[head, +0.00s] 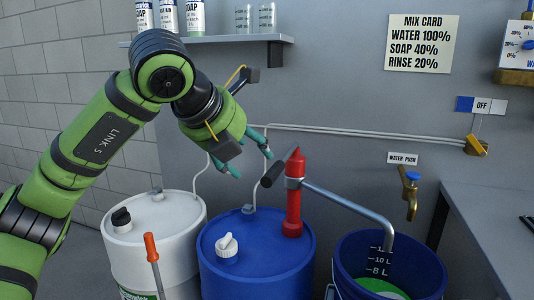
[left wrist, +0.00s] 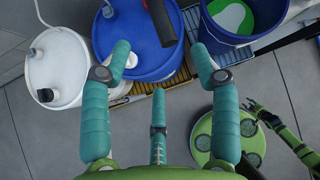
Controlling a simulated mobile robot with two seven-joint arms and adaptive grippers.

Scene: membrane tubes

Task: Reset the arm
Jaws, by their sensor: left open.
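My left arm reaches in from the left in the head view. Its left gripper (head: 247,154) hangs in the air above the blue drum (head: 255,268), near the wall and left of the red pump (head: 294,190). Its teal fingers are spread apart with nothing between them. In the left wrist view the left gripper (left wrist: 163,62) is open and empty, with the blue drum (left wrist: 110,32) beyond the fingertips. A green arm of mine shows small at the right of that view, too small to read its jaws.
A white drum (head: 188,232) stands left of the blue drum, with an orange-handled tool (head: 151,250) in front. The pump's spout bends down into a blue bucket (head: 349,274) holding green liquid. A shelf (head: 222,39) with bottles is above; a brass tap (head: 411,190) is right.

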